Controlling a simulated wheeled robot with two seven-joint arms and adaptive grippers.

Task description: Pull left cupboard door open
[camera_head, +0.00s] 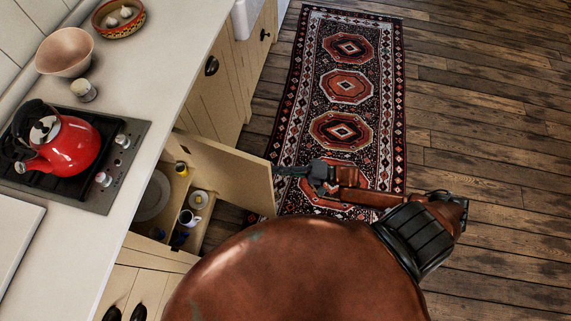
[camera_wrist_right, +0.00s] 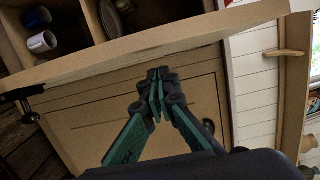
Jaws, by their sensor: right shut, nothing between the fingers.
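A cream cupboard door (camera_head: 232,170) stands swung well out from the counter front, with its shelves exposed. In the right wrist view its edge (camera_wrist_right: 110,55) runs across the top, with a dark knob (camera_wrist_right: 27,101) near the left end. My right gripper (camera_head: 280,171) is shut and empty beside the door's free edge in the head view; its closed fingertips (camera_wrist_right: 156,80) show near the door in the right wrist view. I cannot tell whether they touch it. My left gripper is not in view.
Inside the cupboard are a plate (camera_head: 152,197) and mugs (camera_head: 189,218). A red kettle (camera_head: 72,145) stands on the hob above. A closed panel (camera_wrist_right: 80,137) lies beyond the door. A patterned rug (camera_head: 345,85) covers the floor; wooden floor (camera_head: 490,120) at right is clear.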

